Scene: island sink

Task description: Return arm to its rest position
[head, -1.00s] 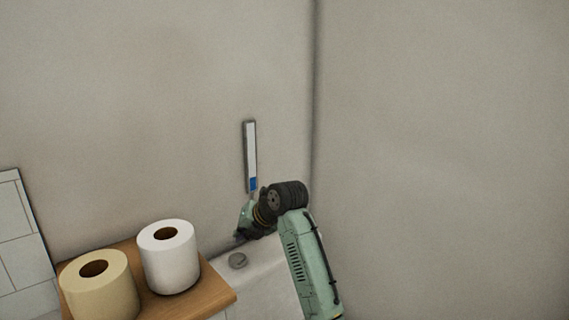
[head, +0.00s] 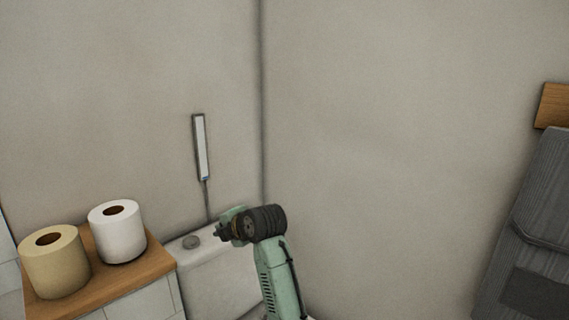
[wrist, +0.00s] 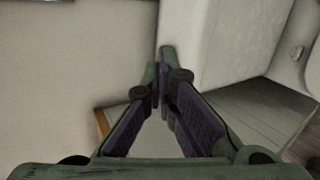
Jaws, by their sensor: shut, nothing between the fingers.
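My arm (head: 277,278) is green with a black ribbed joint and rises in front of the wall corner in the head view. My gripper (wrist: 161,80) shows in the wrist view with its two dark fingers meeting at the tips and nothing between them. In the head view the fingers are mostly hidden behind the wrist. The wrist is bent to the left, above the right part of the white toilet tank.
A wooden shelf (head: 99,289) at the lower left carries a cream paper roll (head: 54,272) and a white paper roll (head: 122,240). The toilet tank (head: 215,277) has a round button (head: 191,242). A grey towel (head: 530,235) hangs at right. Bare wall lies between.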

